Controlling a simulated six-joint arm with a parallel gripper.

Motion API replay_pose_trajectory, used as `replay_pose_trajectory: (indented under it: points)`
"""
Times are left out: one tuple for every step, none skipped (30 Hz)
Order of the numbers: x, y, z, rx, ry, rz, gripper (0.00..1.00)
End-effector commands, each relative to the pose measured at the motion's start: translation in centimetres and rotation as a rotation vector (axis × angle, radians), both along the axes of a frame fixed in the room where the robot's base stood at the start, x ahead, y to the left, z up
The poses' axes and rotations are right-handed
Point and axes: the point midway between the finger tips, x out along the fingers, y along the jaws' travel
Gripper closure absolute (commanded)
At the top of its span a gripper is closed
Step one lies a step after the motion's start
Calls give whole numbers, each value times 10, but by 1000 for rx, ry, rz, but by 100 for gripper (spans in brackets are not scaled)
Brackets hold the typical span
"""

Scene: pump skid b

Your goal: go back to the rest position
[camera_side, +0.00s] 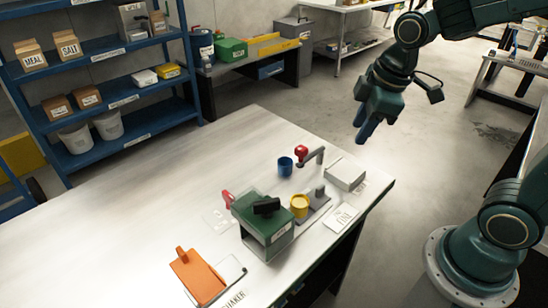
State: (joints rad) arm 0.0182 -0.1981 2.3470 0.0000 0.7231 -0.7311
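My gripper (366,128) hangs in the air at the upper right, beyond the far right edge of the white table and apart from everything on it. Its fingers point down, and nothing can be made out between them. The view is too small to tell whether they are open or shut.
The table (130,205) bears a green box (262,222) with a black handle, a yellow cup (299,205), a blue cup (285,166), a red-knobbed lever (302,153), a white box (345,174) and an orange block (197,277). Blue shelves (98,55) stand behind. Its left part is clear.

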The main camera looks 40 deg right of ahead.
Motion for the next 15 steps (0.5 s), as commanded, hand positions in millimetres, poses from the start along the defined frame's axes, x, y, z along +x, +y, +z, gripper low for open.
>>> replay_pose_trajectory:
  points:
    - [-8, 1, 8, 13, -21, -43, 65]
    - [-12, 1, 12, 21, -31, -71, 65]
    - [-18, 1, 17, 33, -43, -108, 65]
    - [-22, 1, 20, 42, -53, -137, 65]
    - [-27, 2, 23, 51, -61, -164, 65]
    - [-32, 2, 27, 64, -73, -201, 65]
    - [-37, 2, 31, 74, -83, -228, 65]
    - [-41, 3, 33, 85, -92, -256, 65]
    - [-47, 3, 37, 98, -103, -293, 65]
    - [-52, 3, 39, 110, -112, -320, 65]
    - [-56, 3, 42, 120, -122, -347, 65]
    - [-62, 4, 45, 136, -133, -382, 65]
    - [-67, 4, 47, 148, -141, -410, 65]
    - [-72, 4, 48, 159, -150, -436, 65]
    - [-77, 4, 51, 175, -162, -470, 65]
